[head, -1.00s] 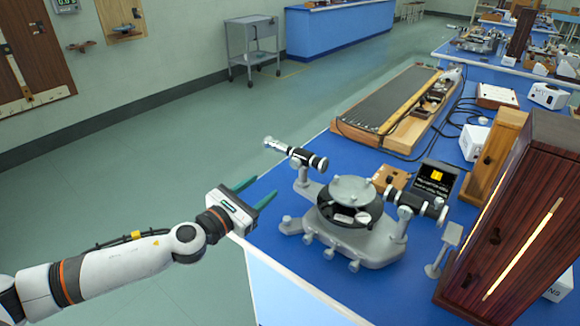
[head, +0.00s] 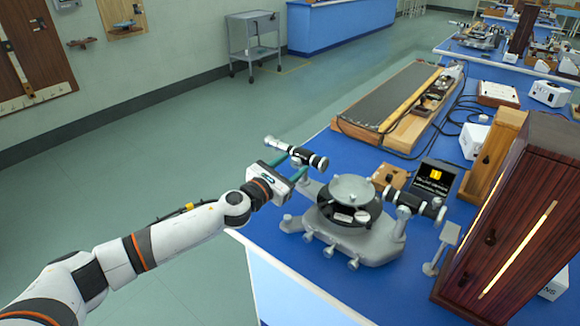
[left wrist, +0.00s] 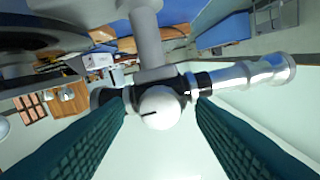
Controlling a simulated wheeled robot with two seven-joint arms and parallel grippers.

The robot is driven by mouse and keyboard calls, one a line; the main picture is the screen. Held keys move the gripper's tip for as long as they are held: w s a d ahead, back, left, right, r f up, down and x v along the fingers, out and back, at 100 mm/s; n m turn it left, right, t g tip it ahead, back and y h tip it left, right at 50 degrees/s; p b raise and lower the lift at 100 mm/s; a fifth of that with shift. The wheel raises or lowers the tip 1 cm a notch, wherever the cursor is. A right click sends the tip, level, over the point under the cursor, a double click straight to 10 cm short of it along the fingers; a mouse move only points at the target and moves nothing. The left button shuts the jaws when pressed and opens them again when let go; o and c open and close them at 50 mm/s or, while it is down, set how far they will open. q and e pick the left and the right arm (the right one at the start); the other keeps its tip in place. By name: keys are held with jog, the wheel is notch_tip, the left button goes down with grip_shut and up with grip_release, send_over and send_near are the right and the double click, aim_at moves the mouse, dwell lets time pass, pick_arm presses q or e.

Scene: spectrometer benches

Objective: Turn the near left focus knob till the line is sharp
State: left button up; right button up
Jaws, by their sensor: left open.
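A grey spectrometer (head: 350,218) stands on the blue bench, with a black and silver tube (head: 296,153) at its left end. In the left wrist view, a round white focus knob (left wrist: 160,108) with a short black mark faces the camera, below the tube (left wrist: 235,77). My left gripper (head: 295,164) is open at the tube's near side. Its teal fingers (left wrist: 161,103) lie either side of the knob, with gaps showing between them and it. In the head view the knob is hidden by the gripper. A small dark screen (head: 434,178) shows a yellow patch; its sharpness is too small to judge.
A dark wooden cabinet (head: 515,215) with a bright slit stands at the right of the bench. A long wooden board (head: 390,105) and cables lie behind the spectrometer. Open floor (head: 150,150) lies left of the bench.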

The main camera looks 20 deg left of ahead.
pick_arm(q)
jog(key=c, duration=1)
